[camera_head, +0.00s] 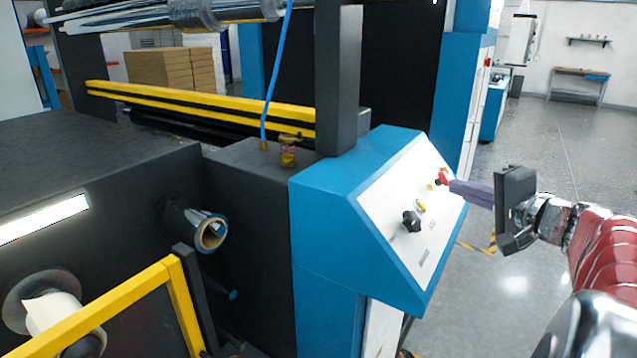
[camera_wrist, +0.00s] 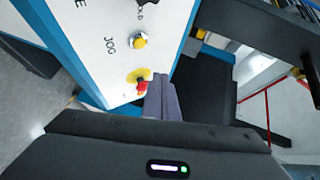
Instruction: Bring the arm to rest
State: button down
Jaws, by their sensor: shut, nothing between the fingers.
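My gripper (camera_head: 452,186) is shut and empty, with its purple-grey fingers pointing left at the control panel (camera_head: 385,238). The fingertips are close to the red button (camera_head: 442,176) near the panel's upper right; I cannot tell whether they touch it. In the wrist view my shut fingers (camera_wrist: 160,90) lie beside the red button (camera_wrist: 143,87) on its yellow base. My red and chrome arm reaches in from the right edge of the head view.
The blue panel housing (camera_head: 325,190) stands beside the dark machine. A black knob (camera_head: 411,221) and a yellow button (camera_head: 420,206) sit on the panel. A yellow guard rail (camera_head: 100,305) is at lower left. The grey floor (camera_head: 545,150) behind my gripper is open.

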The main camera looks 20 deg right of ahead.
jog(key=w+a+r+n+g+y, duration=0.1)
jog(key=w+a+r, duration=0.2)
jog(key=a+r, duration=0.6)
jog(key=w+a+r+n+g, duration=0.15)
jog(key=a+r, duration=0.45)
jog(key=a, duration=0.8)
jog(key=s+a+f+n+g, duration=0.2)
jog(key=s+f+n, duration=0.2)
jog(key=f, duration=0.6)
jog(key=s+a+f+n+g, duration=0.3)
jog(key=s+f+n, duration=0.2)
jog(key=s+f, duration=0.3)
jog(key=s+a+f+n+g+h, duration=0.1)
jog(key=s+f, duration=0.5)
jog(key=f, duration=0.8)
jog(key=a+n+g, duration=0.1)
jog(key=a+n, duration=0.1)
jog(key=n, duration=0.1)
jog(key=shift+s+a+f+g, duration=0.2)
jog(key=shift+s+g, duration=0.1)
jog(key=shift+g, duration=0.05)
jog(key=shift+n, duration=0.25)
